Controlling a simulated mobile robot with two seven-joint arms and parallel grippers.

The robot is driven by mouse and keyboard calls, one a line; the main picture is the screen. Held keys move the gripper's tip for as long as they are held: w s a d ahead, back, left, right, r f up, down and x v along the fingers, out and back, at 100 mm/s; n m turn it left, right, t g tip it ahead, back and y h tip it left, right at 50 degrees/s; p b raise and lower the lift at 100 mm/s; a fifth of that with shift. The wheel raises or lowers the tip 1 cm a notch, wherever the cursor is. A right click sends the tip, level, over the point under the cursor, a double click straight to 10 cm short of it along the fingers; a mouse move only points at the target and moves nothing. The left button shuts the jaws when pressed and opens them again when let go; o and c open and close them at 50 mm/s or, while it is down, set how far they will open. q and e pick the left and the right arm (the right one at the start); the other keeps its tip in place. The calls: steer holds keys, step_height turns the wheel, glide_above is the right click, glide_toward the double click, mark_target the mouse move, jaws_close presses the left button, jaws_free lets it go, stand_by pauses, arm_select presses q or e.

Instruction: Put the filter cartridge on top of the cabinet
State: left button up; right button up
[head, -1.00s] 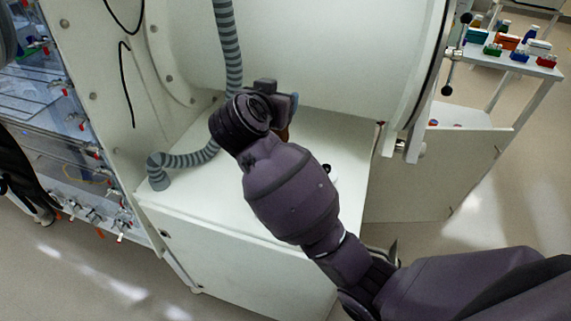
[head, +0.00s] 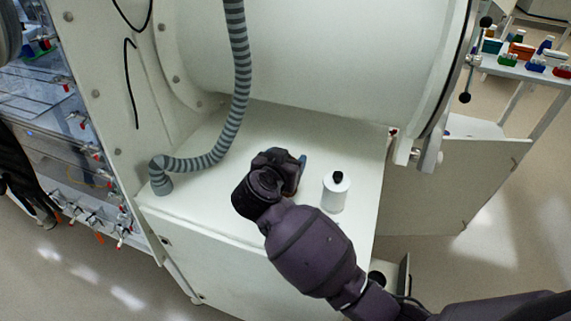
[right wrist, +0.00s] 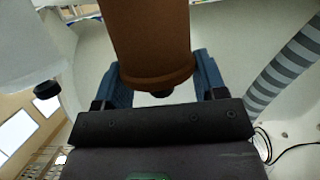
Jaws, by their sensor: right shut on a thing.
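The filter cartridge, a brown-orange cylinder with a flanged end and a small black nub (right wrist: 152,45), is between the blue fingers of my right gripper (right wrist: 155,80), which is shut on it. In the head view my right gripper (head: 292,175) is over the white top of the cabinet (head: 225,195), left of a white canister. My own wrist hides the cartridge there, so I cannot tell whether it touches the top. My left gripper is not in view.
The white canister (head: 335,194) with a black cap stands close to the right of my gripper on the cabinet top. A grey striped hose (head: 238,70) bends down to the left part of the top. A large white cylindrical chamber (head: 310,60) stands behind.

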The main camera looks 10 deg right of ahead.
steer(key=shift+f, duration=0.55)
steer(key=o, duration=1.5)
steer(key=shift+c, duration=0.2)
